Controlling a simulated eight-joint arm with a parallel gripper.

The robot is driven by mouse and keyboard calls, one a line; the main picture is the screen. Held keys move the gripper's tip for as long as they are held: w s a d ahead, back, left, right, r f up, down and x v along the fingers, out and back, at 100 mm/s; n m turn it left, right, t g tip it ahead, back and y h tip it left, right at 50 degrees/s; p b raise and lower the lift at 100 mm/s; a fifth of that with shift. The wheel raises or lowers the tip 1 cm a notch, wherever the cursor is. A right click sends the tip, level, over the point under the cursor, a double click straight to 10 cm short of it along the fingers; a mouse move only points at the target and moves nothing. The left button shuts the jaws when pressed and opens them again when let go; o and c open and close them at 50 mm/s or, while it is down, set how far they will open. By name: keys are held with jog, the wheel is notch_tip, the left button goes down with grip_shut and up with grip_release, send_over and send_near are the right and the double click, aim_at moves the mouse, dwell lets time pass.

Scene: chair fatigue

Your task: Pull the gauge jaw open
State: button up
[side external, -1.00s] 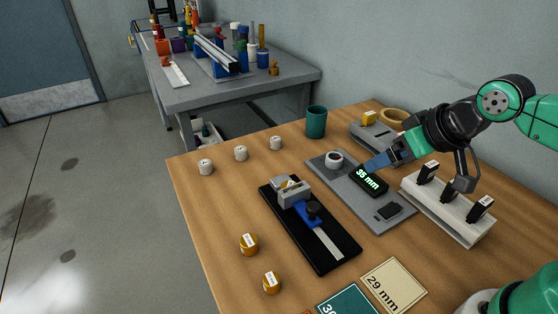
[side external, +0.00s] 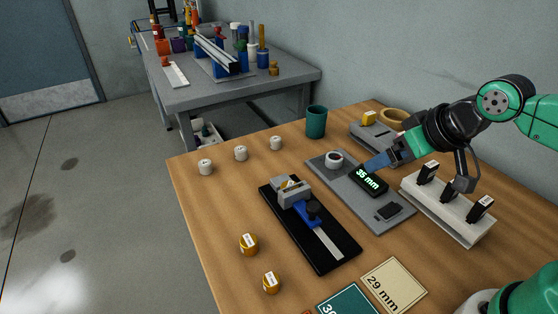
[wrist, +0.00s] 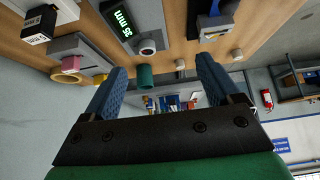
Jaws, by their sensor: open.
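The gauge has a long black base (side external: 340,257) lying on the wooden table, with a grey block (side external: 290,191) at its far end. Its blue sliding jaw (side external: 307,214) with a black knob sits close to the grey block, and a bright strip runs toward the near end. A small yellowish piece shows at the grey block. My gripper (side external: 374,163) is to the right of the gauge, apart from it, above the grey display board. In the wrist view its two blue fingers (wrist: 160,82) are spread with nothing between them.
A display (side external: 371,181) reads 35 mm on a grey board. A pale rack (side external: 447,212) with black pieces stands right. A teal cup (side external: 316,122) is behind. White cylinders (side external: 240,153) and brass ones (side external: 249,244) stand left. A 29 mm card (side external: 393,286) lies in front.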

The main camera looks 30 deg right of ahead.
jog(key=shift+c, duration=1.4)
jog(key=m+g, duration=0.7)
jog(key=m, duration=0.2)
send_over(314, 205)
notch_tip(314, 205, down, 4)
jog(key=shift+d+r, duration=0.1)
jog(key=shift+r, duration=0.1)
jog(key=shift+a+f, duration=0.2)
jog(key=shift+f, duration=2.8)
